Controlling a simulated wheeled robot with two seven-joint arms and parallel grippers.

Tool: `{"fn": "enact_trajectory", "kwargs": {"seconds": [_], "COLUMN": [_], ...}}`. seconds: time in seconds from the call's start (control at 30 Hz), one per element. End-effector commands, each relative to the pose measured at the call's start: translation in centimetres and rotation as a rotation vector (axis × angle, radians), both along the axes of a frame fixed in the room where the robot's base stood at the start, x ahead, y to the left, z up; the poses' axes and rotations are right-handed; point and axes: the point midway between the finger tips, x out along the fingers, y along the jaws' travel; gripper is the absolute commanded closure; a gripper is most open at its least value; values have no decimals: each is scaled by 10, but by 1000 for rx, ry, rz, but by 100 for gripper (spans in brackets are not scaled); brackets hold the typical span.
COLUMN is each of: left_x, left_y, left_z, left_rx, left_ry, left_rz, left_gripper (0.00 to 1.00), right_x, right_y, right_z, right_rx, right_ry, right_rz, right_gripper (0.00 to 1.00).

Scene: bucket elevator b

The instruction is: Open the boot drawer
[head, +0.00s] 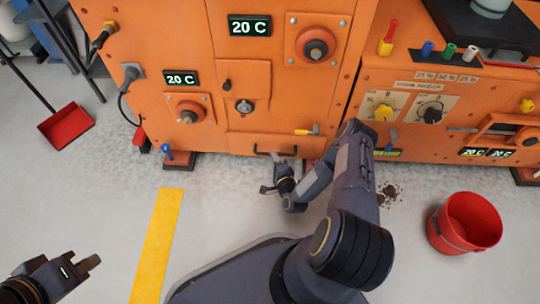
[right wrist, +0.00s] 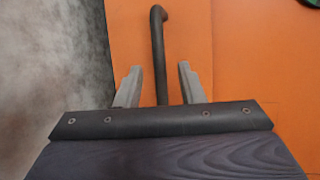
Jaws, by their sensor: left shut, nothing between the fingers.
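The boot drawer (head: 245,142) is a low orange front at the bottom of the orange machine, and it looks closed. Its dark bar handle (head: 262,150) is at the front; the handle also shows in the right wrist view (right wrist: 158,40). My right gripper (head: 284,170) is at the handle's right part, low above the floor. In the right wrist view its two grey fingers (right wrist: 158,72) stand apart, one on each side of the bar, with gaps. My left gripper (head: 94,262) is shut and empty over the floor at the lower left, far from the drawer.
A red bucket (head: 468,222) stands on the floor at right, near dark spilled crumbs (head: 390,192). A red dustpan (head: 66,126) is at left. A yellow floor stripe (head: 158,240) runs between my grippers. The floor before the drawer is otherwise clear.

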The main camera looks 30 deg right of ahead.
Motion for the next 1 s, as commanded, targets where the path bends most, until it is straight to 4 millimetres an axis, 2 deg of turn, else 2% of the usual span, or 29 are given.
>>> {"fn": "enact_trajectory", "kwargs": {"seconds": [0.1, 0.23, 0.6, 0.87, 1.0], "left_x": [0, 0, 0, 0, 0], "left_y": [0, 0, 0, 0, 0], "left_z": [-11, -16, -17, -17, -17], "left_rx": [0, 0, 0, 0, 0], "left_ry": [0, 0, 0, 0, 0], "left_rz": [0, 0, 0, 0, 0], "left_gripper": [100, 100, 100, 100, 100], "right_x": [19, 33, 39, 39, 39], "right_y": [-2, -5, -6, -6, -6], "right_z": [-6, -8, -7, -7, -7], "right_rx": [0, -1, 0, 1, 1], "right_ry": [-3, -1, 1, 2, 2], "right_rz": [1, 1, 1, 1, 1], "right_gripper": [65, 65, 65, 99, 100]}}
